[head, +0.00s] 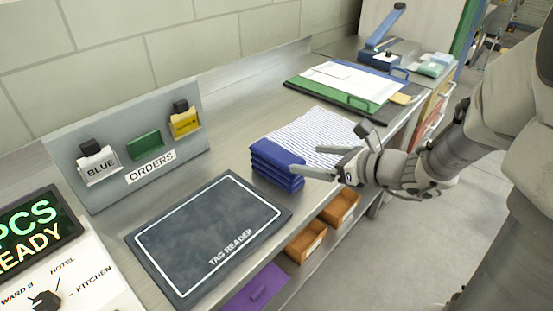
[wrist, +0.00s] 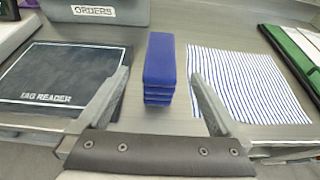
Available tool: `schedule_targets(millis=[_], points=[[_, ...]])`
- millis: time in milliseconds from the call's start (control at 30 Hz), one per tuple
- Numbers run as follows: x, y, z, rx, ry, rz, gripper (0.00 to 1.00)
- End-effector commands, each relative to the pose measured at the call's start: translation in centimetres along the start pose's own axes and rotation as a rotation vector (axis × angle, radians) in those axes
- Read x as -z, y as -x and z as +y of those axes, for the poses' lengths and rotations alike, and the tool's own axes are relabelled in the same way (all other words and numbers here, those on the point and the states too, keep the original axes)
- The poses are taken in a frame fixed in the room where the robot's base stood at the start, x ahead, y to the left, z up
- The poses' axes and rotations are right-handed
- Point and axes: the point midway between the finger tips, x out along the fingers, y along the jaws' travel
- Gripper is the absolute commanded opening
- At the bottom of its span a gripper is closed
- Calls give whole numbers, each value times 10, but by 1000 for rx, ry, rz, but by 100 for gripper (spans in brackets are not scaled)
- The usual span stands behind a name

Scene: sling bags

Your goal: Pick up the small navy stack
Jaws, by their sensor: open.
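The small navy stack (head: 276,165) is a pile of several folded blue pieces on the steel counter. It lies between the tag reader mat and a striped cloth. In the wrist view the navy stack (wrist: 159,68) stands upright in the middle, ahead of the fingers and between their lines. My gripper (head: 297,158) is open and empty, with its fingers just right of the stack in the head view. In the wrist view my gripper (wrist: 156,85) shows one finger on each side, and the stack is not held.
The dark tag reader mat (head: 208,236) lies left of the stack. A blue-striped white cloth (head: 315,135) lies close behind it. A grey ORDERS board (head: 135,190) stands at the wall. Orange bins (head: 307,241) sit below the counter edge. Green and white boards (head: 345,88) lie farther back.

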Motion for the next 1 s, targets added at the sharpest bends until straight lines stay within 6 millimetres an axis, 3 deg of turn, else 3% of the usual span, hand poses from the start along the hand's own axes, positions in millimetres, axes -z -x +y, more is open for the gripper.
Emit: schedule_targets(millis=[100,300,567,833,1000], points=[[3,-28,1,-5,0,0,100],[2,-60,0,-2,1,0,100],[2,-75,0,-2,2,0,100],[6,-113,-2,-4,3,0,100],[4,-121,-3,-1,3,0,100]])
